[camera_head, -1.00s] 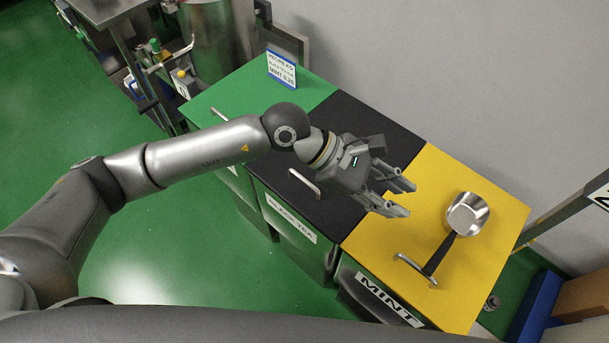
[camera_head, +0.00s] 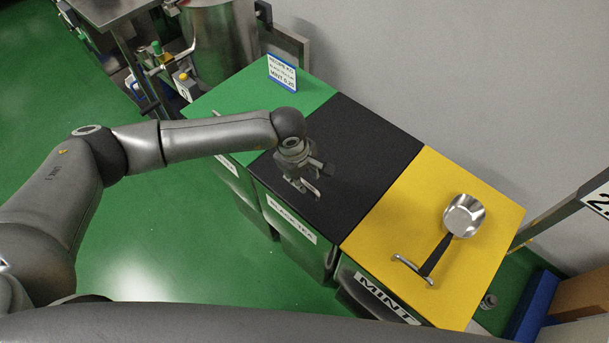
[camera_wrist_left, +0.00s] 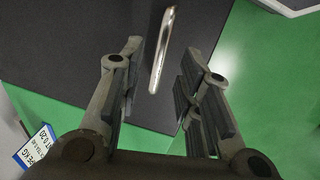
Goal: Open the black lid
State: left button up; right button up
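The black lid (camera_head: 358,150) lies flat and closed between a green lid and a yellow lid. Its metal bar handle (camera_wrist_left: 161,50) shows in the left wrist view, ahead of and between the finger pads. In the head view, my left gripper (camera_head: 303,188) points down over the handle near the lid's front edge and hides most of it. In the left wrist view the fingers of my left gripper (camera_wrist_left: 158,88) are spread apart with nothing held between them. My right gripper is not in view.
The yellow lid (camera_head: 400,215) carries a metal scoop (camera_head: 464,216) with a black handle. The green lid (camera_head: 235,100) has a recipe sign (camera_head: 282,72) at its back. A grey wall (camera_head: 450,80) stands behind the bins. Green floor (camera_head: 190,240) is clear in front.

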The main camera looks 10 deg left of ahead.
pick_arm(q)
jog(key=shift+w+d+f, duration=0.1)
jog(key=shift+f, duration=0.55)
jog(key=shift+w+d+f, duration=0.1)
jog(key=shift+f, duration=0.55)
grip_shut()
